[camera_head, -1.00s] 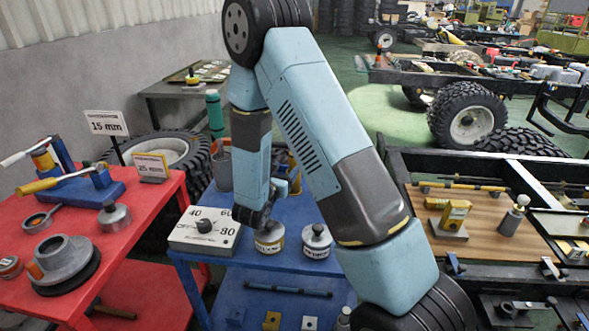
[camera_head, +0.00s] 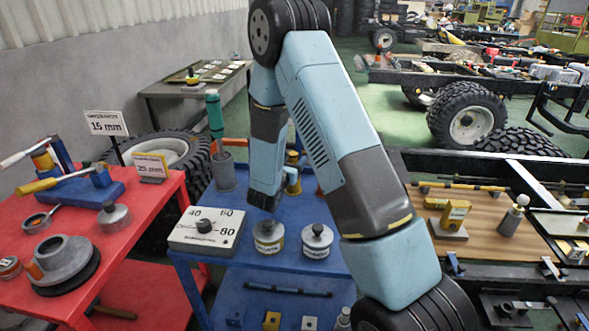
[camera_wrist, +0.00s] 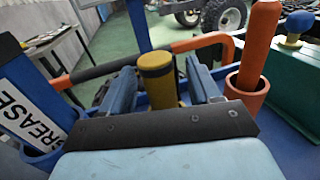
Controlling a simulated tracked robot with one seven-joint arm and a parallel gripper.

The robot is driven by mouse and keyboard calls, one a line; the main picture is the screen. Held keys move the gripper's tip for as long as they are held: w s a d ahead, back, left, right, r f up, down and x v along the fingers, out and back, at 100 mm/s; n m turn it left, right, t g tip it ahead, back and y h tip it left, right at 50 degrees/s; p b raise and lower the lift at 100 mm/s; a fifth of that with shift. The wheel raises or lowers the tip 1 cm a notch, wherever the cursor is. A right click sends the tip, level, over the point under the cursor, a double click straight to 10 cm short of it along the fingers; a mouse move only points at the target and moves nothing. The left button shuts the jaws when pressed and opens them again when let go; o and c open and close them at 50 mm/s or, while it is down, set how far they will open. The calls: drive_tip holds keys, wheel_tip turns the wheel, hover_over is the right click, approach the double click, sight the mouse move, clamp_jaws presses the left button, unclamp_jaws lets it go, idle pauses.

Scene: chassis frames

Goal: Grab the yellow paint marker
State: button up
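The yellow paint marker (camera_wrist: 158,82), a yellow cylinder with a darker top, stands upright in the wrist view. My gripper (camera_wrist: 162,90) is open, with one blue finger on each side of it. The marker lies between the fingers in the picture; how far in front of them it is, I cannot tell. In the head view a yellow upright piece (camera_head: 293,181) shows just right of my wrist, partly hidden, and seems to be the same marker.
On the blue cart top (camera_head: 240,205) stand a dial box (camera_head: 207,231) and two round tins (camera_head: 268,237) (camera_head: 317,241). The wrist view shows a grease tube (camera_wrist: 25,105) at left, an orange handle in a cup (camera_wrist: 247,90) at right, and an orange-black rail (camera_wrist: 130,62) behind.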

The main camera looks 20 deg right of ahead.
drive_tip(key=c, duration=1)
drive_tip(key=shift+r, duration=0.1)
